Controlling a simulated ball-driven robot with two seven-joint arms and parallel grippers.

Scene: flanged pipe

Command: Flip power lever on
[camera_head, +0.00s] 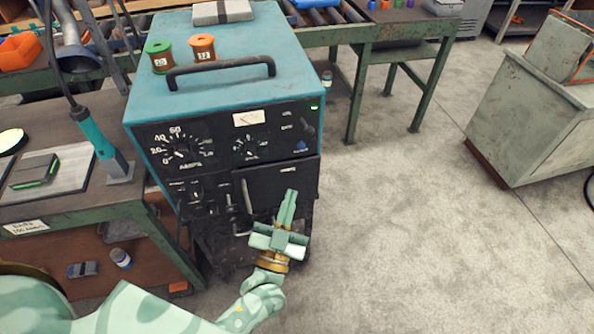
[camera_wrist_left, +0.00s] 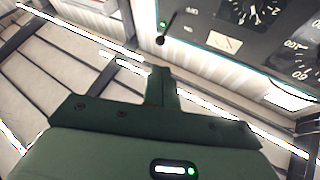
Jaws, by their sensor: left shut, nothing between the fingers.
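The teal and black power unit (camera_head: 225,105) stands left of centre in the head view. A small dark lever (camera_head: 308,128) sits at the upper right of its front panel, below a green light (camera_head: 314,107). The lever (camera_wrist_left: 167,29) also shows at the top of the left wrist view, with its knob end toward my fingers. I cannot tell whether it is set on or off. My left gripper (camera_head: 291,192) is shut and empty, in front of the panel and below the lever. Its closed fingers (camera_wrist_left: 163,72) point toward the lever, apart from it. My right gripper is out of view.
A black handle (camera_head: 222,67) and two spools (camera_head: 202,46) are on top of the unit. A workbench (camera_head: 60,190) with a teal-handled tool (camera_head: 98,135) stands left. Open concrete floor (camera_head: 400,220) lies to the right, before a grey cabinet (camera_head: 525,120).

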